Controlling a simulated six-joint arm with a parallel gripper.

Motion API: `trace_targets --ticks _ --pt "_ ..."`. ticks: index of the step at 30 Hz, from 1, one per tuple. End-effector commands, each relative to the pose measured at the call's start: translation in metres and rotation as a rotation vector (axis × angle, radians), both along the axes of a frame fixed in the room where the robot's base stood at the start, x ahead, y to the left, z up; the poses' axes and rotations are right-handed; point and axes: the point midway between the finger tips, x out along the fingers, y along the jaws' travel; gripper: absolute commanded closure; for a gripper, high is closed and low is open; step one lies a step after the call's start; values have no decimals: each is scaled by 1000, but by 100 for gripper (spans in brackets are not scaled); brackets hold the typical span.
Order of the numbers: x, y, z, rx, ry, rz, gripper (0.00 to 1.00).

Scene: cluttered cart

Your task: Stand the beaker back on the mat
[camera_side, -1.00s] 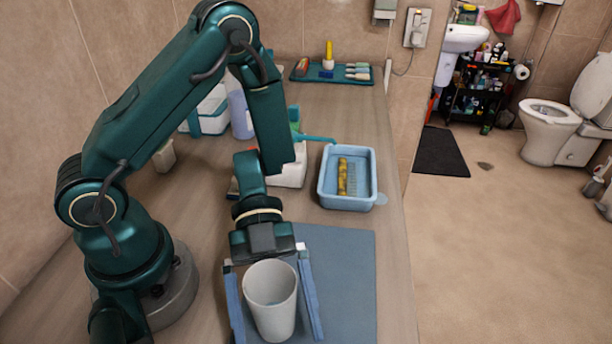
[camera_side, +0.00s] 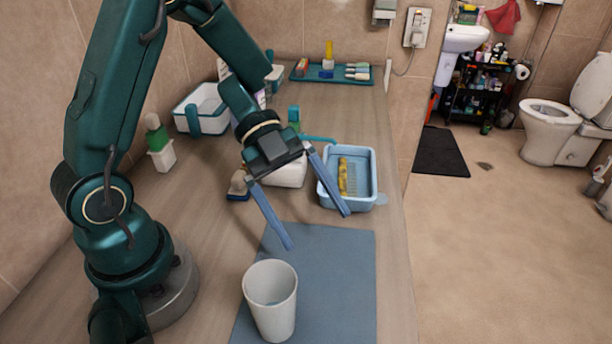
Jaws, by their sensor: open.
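The white beaker (camera_side: 271,305) stands upright, mouth up, at the front left part of the blue-grey mat (camera_side: 335,275). Its base looks to be on the mat. My gripper (camera_side: 318,230) is open and empty, with its two blue fingers spread wide. It is above and behind the beaker, over the back part of the mat, and does not touch the beaker.
A blue tray (camera_side: 326,196) holding yellow items lies behind the mat. A white box (camera_side: 291,177) is beside it. A white and teal bin (camera_side: 203,103) and a green-topped bottle (camera_side: 158,143) stand at left. A teal tray (camera_side: 313,75) is at the back.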

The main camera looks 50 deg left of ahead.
Motion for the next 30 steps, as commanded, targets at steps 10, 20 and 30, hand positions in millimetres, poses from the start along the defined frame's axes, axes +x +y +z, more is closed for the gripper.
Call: trace_targets --ticks 10,20,30 --pt "126 63 98 197 -457 992 3" --pt "30 119 104 240 -6 1709 3" --pt "-64 65 72 231 536 1732 3"
